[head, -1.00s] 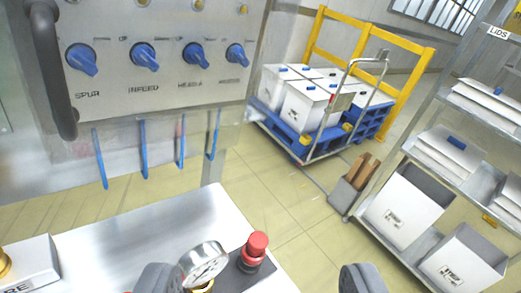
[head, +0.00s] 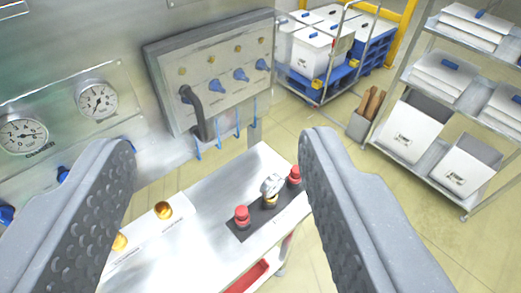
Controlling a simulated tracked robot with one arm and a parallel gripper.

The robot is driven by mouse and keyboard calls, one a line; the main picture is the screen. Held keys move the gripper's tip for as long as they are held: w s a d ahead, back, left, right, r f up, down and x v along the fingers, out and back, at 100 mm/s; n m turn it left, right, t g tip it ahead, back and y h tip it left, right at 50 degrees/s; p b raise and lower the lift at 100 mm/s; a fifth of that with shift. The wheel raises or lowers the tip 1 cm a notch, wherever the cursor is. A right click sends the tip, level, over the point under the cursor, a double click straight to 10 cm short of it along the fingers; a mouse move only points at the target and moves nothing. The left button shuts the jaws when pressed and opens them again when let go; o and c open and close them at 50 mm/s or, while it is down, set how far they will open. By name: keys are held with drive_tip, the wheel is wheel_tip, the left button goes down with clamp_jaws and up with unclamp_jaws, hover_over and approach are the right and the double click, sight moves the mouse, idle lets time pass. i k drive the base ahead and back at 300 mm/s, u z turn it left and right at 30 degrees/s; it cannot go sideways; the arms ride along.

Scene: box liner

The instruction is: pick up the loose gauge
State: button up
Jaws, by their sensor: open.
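A small round gauge (head: 271,185) with a brass base stands on a dark strip on the steel cart top (head: 215,187), between two red-capped pieces (head: 242,216) (head: 294,175). Its dial is seen at an angle and is small. My gripper (head: 218,150) is open and empty, its two grey padded fingers wide apart. The gauge lies beyond the fingers, nearer the right one in the picture, with a clear gap to both.
Two fixed gauges (head: 97,100) (head: 22,134) are on the wall panel at left. A valve box (head: 215,80) with blue knobs and a dark handle is behind the cart. Brass pieces (head: 163,210) sit on a white strip.

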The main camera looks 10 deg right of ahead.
sight(271, 185)
drive_tip(key=z, duration=0.2)
drive_tip(key=k, duration=1.15)
drive_tip(key=u, duration=0.7)
drive_tip(key=i, duration=1.45)
drive_tip(key=z, duration=0.1)
